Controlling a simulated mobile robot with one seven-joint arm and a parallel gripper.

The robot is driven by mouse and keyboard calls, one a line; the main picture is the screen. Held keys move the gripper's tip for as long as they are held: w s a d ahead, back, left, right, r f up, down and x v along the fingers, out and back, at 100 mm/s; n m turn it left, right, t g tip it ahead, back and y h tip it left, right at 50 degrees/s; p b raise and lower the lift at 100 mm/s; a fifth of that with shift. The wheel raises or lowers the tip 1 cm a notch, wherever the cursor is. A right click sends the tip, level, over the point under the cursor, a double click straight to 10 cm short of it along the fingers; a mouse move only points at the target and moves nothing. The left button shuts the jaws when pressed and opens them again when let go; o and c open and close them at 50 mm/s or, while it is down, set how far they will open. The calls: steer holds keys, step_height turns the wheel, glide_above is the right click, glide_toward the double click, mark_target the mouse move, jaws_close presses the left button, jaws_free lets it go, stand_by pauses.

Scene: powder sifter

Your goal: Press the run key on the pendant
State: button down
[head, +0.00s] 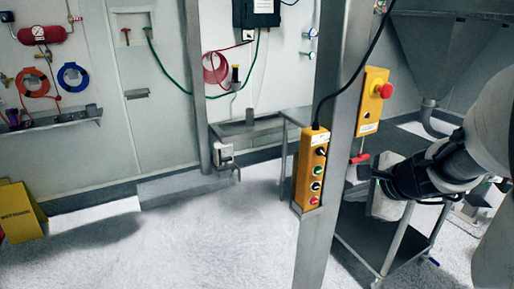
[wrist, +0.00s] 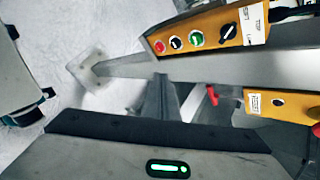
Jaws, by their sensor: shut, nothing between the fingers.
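The pendant (head: 299,180) is a yellow box mounted on a grey steel post. Its face carries a black selector knob, a green button (head: 317,171), a black-and-white button and a red button at the bottom. In the wrist view the pendant (wrist: 215,15) lies sideways at the top, with the green button (wrist: 197,38) between the knob and the black-and-white button. My gripper (head: 364,173) is right of the post in the head view, apart from the pendant. In the wrist view my gripper (wrist: 161,79) is shut and empty, its fingertips below the pendant's buttons.
The steel post (head: 334,130) stands beside my gripper. A second yellow box (head: 368,117) with a red mushroom button is on its right side. A red handle (head: 360,158) sits below that box. A dark-topped table (head: 375,240) is behind. A black cable rises from the pendant.

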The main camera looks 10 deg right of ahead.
mark_target(318, 171)
steer(key=w+a+p, duration=0.1)
steer(key=w+a, duration=0.2)
steer(key=w, duration=0.5)
steer(key=shift+w, duration=0.2)
steer(key=shift+w, duration=0.15)
stand_by(1.9)
steer(key=shift+w+a, duration=0.1)
steer(key=shift+w, duration=0.15)
steer(key=shift+w+a, duration=0.2)
steer(key=shift+w, duration=0.25)
stand_by(0.9)
steer(key=shift+s, duration=0.15)
steer(key=shift+s+d, duration=0.3)
steer(key=shift+s, duration=0.4)
